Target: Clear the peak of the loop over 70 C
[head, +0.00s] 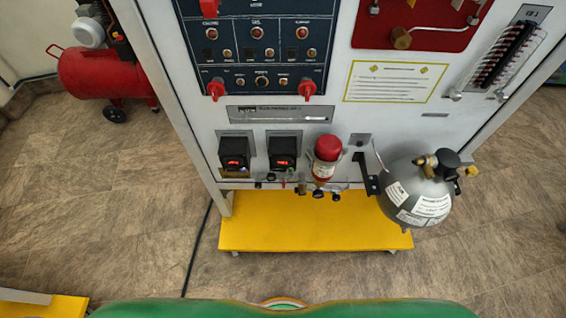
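A white trainer panel (340,120) stands ahead of me. Two small black controllers with red lit digits sit low on it, a left one (235,153) and a right one (283,151). Their digits are too small to read. Above them is a dark blue control board (262,62) with several lamps, buttons and red knobs, among them a left knob (216,89) and a right knob (307,89). I cannot tell which controller belongs to the loop over 70 C. Neither of my grippers is in view.
A red-topped cylinder (327,160) and a grey sphere with valves (415,190) stick out from the panel's lower right. A yellow base platform (310,222) lies below. A red compressor (100,75) stands at the left. Open tiled floor (120,200) lies left of the panel.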

